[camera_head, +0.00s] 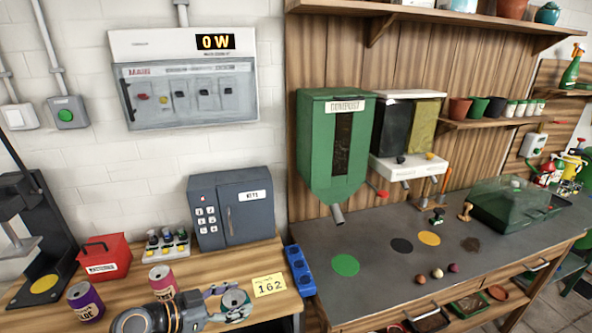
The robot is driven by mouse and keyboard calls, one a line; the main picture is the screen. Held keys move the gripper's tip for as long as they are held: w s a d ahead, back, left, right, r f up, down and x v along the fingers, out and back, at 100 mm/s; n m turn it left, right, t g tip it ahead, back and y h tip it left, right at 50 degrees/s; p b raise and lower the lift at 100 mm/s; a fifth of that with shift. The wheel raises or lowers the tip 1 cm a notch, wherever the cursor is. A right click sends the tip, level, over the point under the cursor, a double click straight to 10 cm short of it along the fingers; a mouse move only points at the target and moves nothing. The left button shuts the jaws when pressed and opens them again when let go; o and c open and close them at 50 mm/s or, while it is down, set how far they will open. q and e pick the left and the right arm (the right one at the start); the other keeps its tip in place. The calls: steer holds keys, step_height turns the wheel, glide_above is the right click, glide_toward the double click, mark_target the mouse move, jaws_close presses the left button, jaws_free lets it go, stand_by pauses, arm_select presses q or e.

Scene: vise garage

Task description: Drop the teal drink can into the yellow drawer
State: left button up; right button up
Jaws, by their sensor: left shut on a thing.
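My left gripper (234,304) reaches in from the bottom left over the front of the wooden bench. It is shut around a can (234,297), seen from above with its grey lid showing. A little teal shows at its side, low between the fingers; most of the side is hidden. I cannot tell whether the can touches the bench top. No yellow drawer can be made out. My right gripper is not in view.
A purple can (86,302) and a pink can (162,281) stand left of the gripper. A yellow 162 card (269,285) and a blue holder (300,271) are to its right. A dark key safe (232,208) and red box (103,257) stand behind.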

arm_select(q)
steer(key=shift+a+f+b, duration=0.1)
steer(key=shift+f+b, duration=0.25)
steer(key=shift+f, duration=0.2)
step_height(320, 180, down, 5)
steer(key=b, duration=0.3)
steer(key=o, duration=0.9)
steer(key=shift+c, duration=0.2)
steer(key=v, duration=0.7)
